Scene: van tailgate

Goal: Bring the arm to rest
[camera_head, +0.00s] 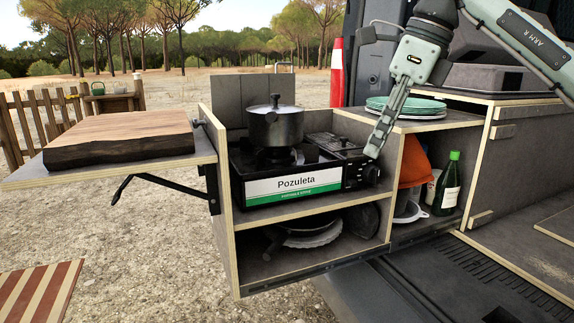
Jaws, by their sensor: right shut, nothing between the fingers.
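My right arm (520,38) comes in from the upper right. My right gripper (374,152) is shut and empty, its fingers pointing down beside the right end of the camping stove, close to the stove's knob side. I cannot tell whether the fingertips touch the stove. The stove (292,186) carries a "Pozuleta" label and sits in the pull-out kitchen box (222,180). A dark lidded pot (276,127) stands on its burner. My left gripper is not in view.
A thick wooden board (122,140) lies on the left fold-out shelf (30,178). Green plates (407,105) are stacked on the box top behind the gripper. A green bottle (447,187) and an orange item (413,163) stand in the right compartment. Dishes (310,236) lie below the stove.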

